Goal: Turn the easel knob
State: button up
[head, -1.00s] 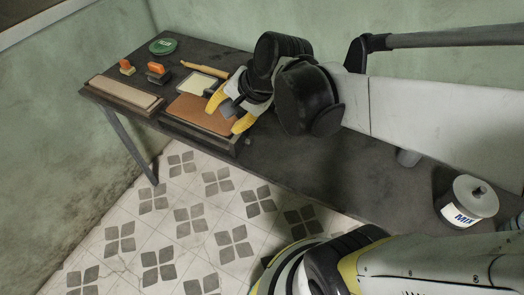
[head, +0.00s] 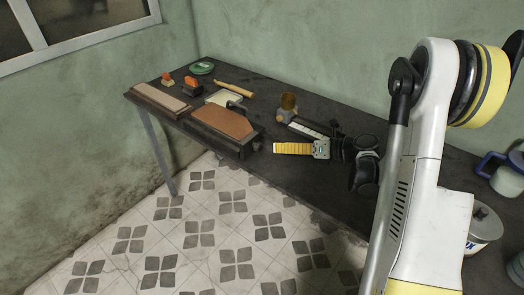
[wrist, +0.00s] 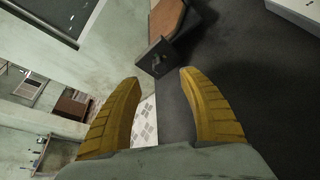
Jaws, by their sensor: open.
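A dark box-like stand with a brown sloped board (head: 225,123) sits at the table's front edge in the head view; I take it for the easel. A small dark fitting (head: 257,146), perhaps its knob, is at its right front corner; it is too small to be sure. In the wrist view the board (wrist: 167,18) and the stand's dark end (wrist: 155,57) with a small fitting lie beyond the fingertips. My gripper (head: 278,148) points left, just right of the stand. The wrist view shows its yellow fingers (wrist: 159,76) apart, with nothing between them.
A long tan board (head: 160,98), orange-topped pieces (head: 192,82), a green disc (head: 202,67) and a wooden stick (head: 234,88) lie at left and behind. A brown round piece (head: 289,101) stands behind my gripper. A pot (head: 483,232) and blue-handled mug (head: 508,178) are at right.

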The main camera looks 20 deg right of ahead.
aim_at(261, 146)
jog(key=b+x, duration=0.3)
jog(key=x, duration=0.6)
jog(key=shift+w+a+f, duration=0.15)
jog(key=shift+w+a, duration=0.05)
jog(key=shift+a, duration=0.05)
grip_shut()
